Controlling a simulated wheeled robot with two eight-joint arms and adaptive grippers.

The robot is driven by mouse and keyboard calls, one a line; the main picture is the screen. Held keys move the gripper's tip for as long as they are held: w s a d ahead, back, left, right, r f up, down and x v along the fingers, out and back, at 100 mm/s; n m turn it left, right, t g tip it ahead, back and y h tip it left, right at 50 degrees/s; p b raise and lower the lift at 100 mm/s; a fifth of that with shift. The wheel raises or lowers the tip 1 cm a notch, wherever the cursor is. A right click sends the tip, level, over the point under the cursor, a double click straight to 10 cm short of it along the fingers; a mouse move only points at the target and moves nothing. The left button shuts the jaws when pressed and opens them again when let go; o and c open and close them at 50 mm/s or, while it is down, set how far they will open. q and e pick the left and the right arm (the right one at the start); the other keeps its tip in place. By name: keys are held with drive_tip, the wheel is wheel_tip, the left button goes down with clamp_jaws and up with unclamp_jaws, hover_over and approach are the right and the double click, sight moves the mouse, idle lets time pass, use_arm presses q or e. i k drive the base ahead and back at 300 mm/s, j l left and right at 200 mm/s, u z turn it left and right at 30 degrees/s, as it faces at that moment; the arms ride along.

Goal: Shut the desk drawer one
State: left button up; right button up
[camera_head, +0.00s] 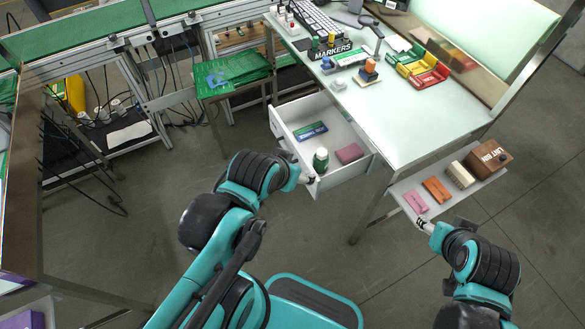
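The white desk drawer (352,172) stands pulled out below the left side of the light-topped desk (412,115). Inside it lie a green-and-blue flat item (311,131), a green bottle-like item (321,159) with a white top, and a pink block (349,153). My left gripper (309,180) is at the drawer's front wall, near its lower front corner. I cannot tell whether it touches the drawer, and its fingers are too small to read. My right gripper (422,223) is beside the low shelf at the desk's right; its fingers are also unclear.
The low shelf (407,204) holds pink, orange and cream items and a brown box (488,159). On the desk are a keyboard (306,18), a markers box (329,48) and coloured bins (418,66). A desk leg (370,212) stands between my arms. Floor is clear in front.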

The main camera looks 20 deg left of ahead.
sight(284, 119)
drive_tip(key=k+j, duration=0.25)
drive_tip(key=k, duration=0.15)
drive_tip(key=k+j, duration=0.3)
drive_tip(key=k, duration=0.1)
